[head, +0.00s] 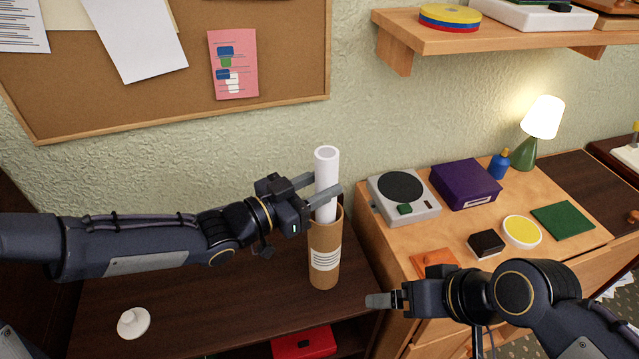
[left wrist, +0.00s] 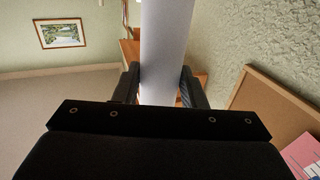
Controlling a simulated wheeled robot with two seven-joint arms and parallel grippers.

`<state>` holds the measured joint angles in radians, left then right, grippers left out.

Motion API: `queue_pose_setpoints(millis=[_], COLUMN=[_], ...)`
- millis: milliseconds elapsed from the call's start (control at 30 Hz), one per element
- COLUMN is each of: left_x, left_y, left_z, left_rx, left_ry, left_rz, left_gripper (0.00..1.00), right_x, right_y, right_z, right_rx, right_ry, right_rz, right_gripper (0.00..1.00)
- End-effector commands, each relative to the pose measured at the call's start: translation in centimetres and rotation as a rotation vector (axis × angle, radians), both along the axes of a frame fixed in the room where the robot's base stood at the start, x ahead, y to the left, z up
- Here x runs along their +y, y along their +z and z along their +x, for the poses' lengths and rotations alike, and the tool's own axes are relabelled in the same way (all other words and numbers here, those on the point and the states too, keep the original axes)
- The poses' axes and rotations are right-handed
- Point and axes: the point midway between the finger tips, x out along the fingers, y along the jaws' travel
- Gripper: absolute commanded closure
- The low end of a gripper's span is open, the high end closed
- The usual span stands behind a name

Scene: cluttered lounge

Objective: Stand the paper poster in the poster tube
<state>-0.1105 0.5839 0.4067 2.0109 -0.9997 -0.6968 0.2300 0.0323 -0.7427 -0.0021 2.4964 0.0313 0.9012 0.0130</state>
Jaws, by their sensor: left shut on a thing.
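The paper poster (head: 326,172) is a white rolled tube, standing upright. Its lower end is inside the mouth of the poster tube (head: 324,273), a brown cardboard cylinder with a striped white label, upright on the dark shelf. My left gripper (head: 329,190) is shut on the poster just above the tube's rim. In the left wrist view the poster (left wrist: 166,45) runs between the two fingers (left wrist: 160,88). How deep the poster reaches is hidden by the tube wall. My right gripper (head: 378,300) is empty at the lower middle, right of the tube; its finger gap does not show clearly.
The dark shelf top (head: 210,300) holds a white round lid (head: 133,322) at the left. A wooden desk (head: 390,245) at the right bears a grey device (head: 404,197), a purple box (head: 465,184) and a lamp (head: 541,120). A corkboard (head: 150,95) hangs behind.

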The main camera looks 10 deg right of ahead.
Motion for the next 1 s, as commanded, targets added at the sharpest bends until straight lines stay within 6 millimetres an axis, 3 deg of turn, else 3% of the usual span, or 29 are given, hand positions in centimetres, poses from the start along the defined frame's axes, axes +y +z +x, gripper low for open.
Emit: queue_pose_setpoints(millis=[700, 1000], left_x=[0.0, 0.0], left_y=[-6.2, -7.6], left_z=[0.0, 0.0], left_rx=[0.001, 0.003], left_ry=[0.0, 0.001], left_rz=[0.0, 0.003], left_gripper=[0.86, 0.86], right_x=[0.0, 0.0], right_y=[-5.7, -6.9], right_z=[0.0, 0.0], right_rx=[0.0, 0.0], right_ry=[0.0, 0.0], right_rz=[0.0, 0.0], right_gripper=[0.11, 0.11])
